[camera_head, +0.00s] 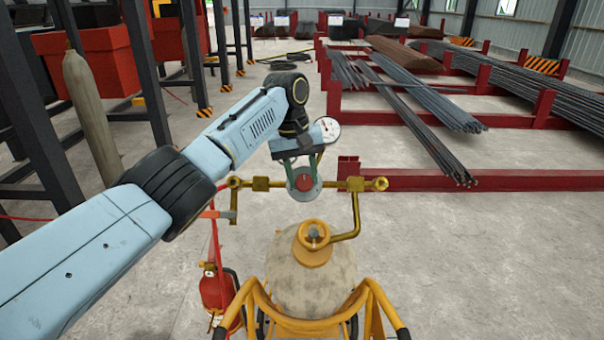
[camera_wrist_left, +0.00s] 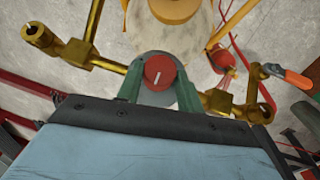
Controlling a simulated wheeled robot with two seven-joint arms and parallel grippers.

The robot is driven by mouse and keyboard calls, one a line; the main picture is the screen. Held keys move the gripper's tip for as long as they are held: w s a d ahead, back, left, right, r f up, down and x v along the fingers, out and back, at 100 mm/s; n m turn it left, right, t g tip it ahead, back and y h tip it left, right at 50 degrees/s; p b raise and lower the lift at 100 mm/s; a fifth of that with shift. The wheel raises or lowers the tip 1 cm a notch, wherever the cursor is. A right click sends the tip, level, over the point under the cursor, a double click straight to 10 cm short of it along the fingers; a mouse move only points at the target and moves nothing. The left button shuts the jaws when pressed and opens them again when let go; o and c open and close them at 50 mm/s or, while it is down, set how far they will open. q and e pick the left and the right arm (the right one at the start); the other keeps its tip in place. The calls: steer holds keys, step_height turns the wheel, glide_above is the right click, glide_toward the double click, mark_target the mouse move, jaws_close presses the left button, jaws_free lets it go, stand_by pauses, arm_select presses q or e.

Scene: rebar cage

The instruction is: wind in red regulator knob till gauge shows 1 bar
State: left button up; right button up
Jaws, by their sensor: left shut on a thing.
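The red regulator knob (camera_head: 305,182) has a white mark and sits in a round grey body on the brass pipe (camera_head: 262,184). My right gripper is not in view.
A tank with a yellow valve (camera_head: 313,236) stands on a yellow cart (camera_head: 262,300) below the pipe. An orange-handled lever (camera_wrist_left: 293,78) is on the pipe.

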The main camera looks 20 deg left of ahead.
arm_select(q)
steer(key=shift+f, duration=0.1)
steer(key=o, duration=1)
steer(key=r, duration=0.4)
steer(key=a+r, duration=0.1)
steer(key=r, duration=0.4)
steer(key=a+r+b, duration=0.1)
steer(key=r, duration=0.3)
steer(key=shift+s+r, duration=0.15)
steer(key=shift+s, duration=0.15)
